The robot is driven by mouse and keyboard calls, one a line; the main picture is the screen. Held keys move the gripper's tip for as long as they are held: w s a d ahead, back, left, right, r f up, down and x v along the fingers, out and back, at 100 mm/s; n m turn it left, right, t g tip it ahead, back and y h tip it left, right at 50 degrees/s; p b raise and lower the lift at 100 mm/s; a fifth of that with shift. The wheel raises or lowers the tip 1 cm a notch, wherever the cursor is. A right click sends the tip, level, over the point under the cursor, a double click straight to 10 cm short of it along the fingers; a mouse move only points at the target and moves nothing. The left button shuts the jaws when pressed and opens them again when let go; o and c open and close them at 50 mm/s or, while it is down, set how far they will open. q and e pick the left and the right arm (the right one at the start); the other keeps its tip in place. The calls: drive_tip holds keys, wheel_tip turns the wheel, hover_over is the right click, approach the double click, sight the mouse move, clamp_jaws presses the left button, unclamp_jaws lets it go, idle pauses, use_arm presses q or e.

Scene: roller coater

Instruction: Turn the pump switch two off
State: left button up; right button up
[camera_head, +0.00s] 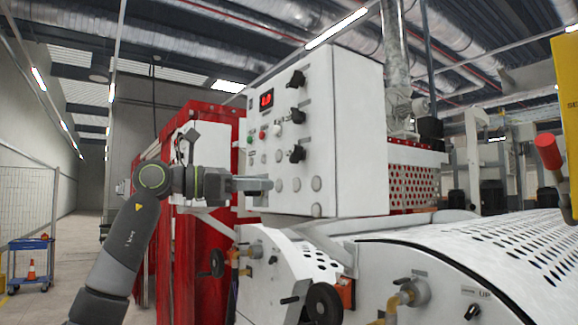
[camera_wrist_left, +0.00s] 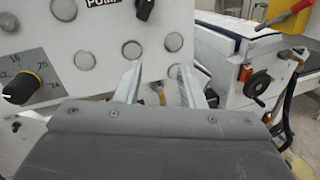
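The white control panel (camera_head: 340,130) carries several black switches: an upper one (camera_head: 298,79), a middle one (camera_head: 297,115) and a lower one (camera_head: 297,153). Which is pump switch two cannot be read in the head view. In the left wrist view a black switch (camera_wrist_left: 145,9) shows at the top edge, beside a partly cut-off label starting "PUM" (camera_wrist_left: 103,2). My left gripper (camera_head: 268,184) is at the panel's lower face, below the lower switch. In the left wrist view its two fingers (camera_wrist_left: 160,72) are apart with nothing between them. My right gripper is not in view.
Round grey caps (camera_wrist_left: 131,50) sit on the panel near the fingers. A black dial with a yellow ring (camera_wrist_left: 20,88) is at the left. A black handwheel (camera_head: 323,302) and perforated white cover (camera_head: 500,250) lie below and right.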

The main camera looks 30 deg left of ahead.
use_arm(q)
drive_tip(key=s+a+r+m+t+y, duration=0.15)
drive_tip(key=s+r+y, duration=0.25)
drive_tip(key=s+r, duration=0.45)
drive_tip(key=p, duration=0.6)
approach(292, 152)
drive_tip(key=shift+n, duration=0.25)
drive_tip(key=x, duration=0.8)
drive_tip(key=shift+d, duration=0.1)
drive_tip(key=shift+w+d, duration=0.2)
drive_tip(key=shift+w, duration=0.3)
drive_tip(key=shift+f, duration=0.1)
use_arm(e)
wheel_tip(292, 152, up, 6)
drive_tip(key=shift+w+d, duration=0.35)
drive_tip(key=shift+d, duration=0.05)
use_arm(q)
clamp_jaws()
